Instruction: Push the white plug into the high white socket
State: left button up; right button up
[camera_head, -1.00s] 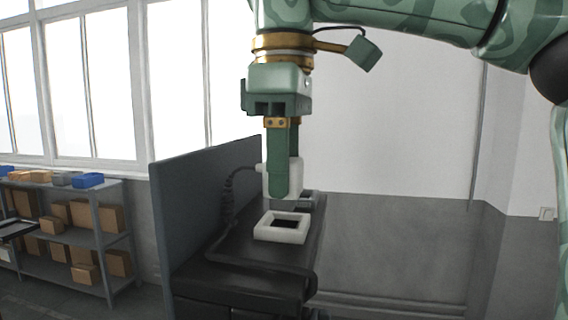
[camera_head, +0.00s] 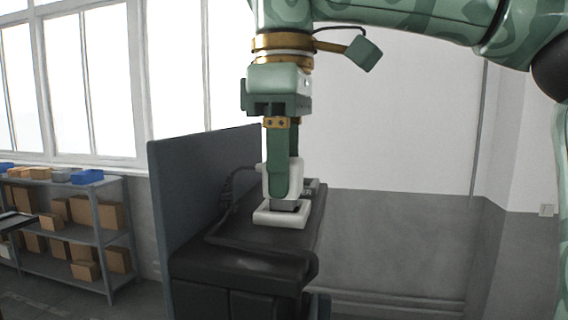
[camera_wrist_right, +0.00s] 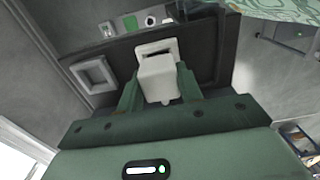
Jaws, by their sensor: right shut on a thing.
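My right gripper (camera_head: 280,192) points straight down and is shut on the white plug (camera_head: 296,174), which also shows between the fingers in the right wrist view (camera_wrist_right: 158,76). The plug is upright, with a grey lower end and a dark cable at its left side. The white socket (camera_head: 278,221) is a square frame on top of the dark unit, directly under the plug. The plug's grey end is at the socket's opening; I cannot tell how far inside it is. In the wrist view the socket (camera_wrist_right: 150,47) is partly hidden behind the plug. My left gripper is not in view.
A tall grey panel (camera_head: 205,205) stands close at the left of the dark unit (camera_head: 240,268). Shelves with brown boxes (camera_head: 108,215) stand far left. Right of the unit is free.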

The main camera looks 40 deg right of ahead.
jog(key=shift+f+b, duration=0.35)
jog(key=shift+f, duration=0.15)
dwell(0.4)
jog(key=o, duration=1.6)
jog(key=shift+c, duration=0.2)
notch_tip(320, 180, up, 7)
jog(key=p, duration=0.7)
jog(key=shift+r+p, duration=0.1)
jog(key=shift+p, duration=0.2)
